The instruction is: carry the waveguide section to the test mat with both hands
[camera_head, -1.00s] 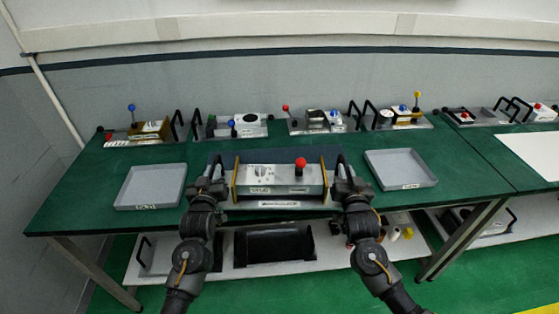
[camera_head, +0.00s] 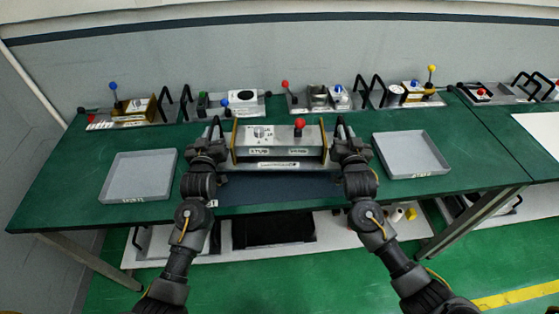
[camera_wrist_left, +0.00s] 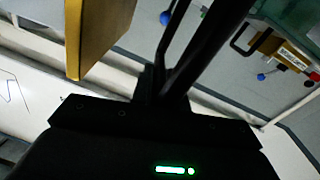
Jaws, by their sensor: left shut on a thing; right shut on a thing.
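The waveguide section (camera_head: 278,142) is a silver-grey box with brass-coloured end plates, a red knob on top and a black handle at each end. My left gripper (camera_head: 212,140) is shut on its left handle and my right gripper (camera_head: 346,140) is shut on its right handle. The section looks about level. The test mat, a dark blue mat (camera_head: 275,190), shows below the section in the head view, partly hidden by it; the gap is hard to judge. The left wrist view shows a brass end plate (camera_wrist_left: 100,35) beside the dark gripper and handle (camera_wrist_left: 175,75).
Grey trays flank the section, left (camera_head: 140,178) and right (camera_head: 412,155). Several instruments with knobs and handles line the table's back edge, such as one with a blue lever (camera_head: 130,108). A lower shelf (camera_head: 330,232) holds a black tray. Green tabletop (camera_head: 70,180) is bare at far left.

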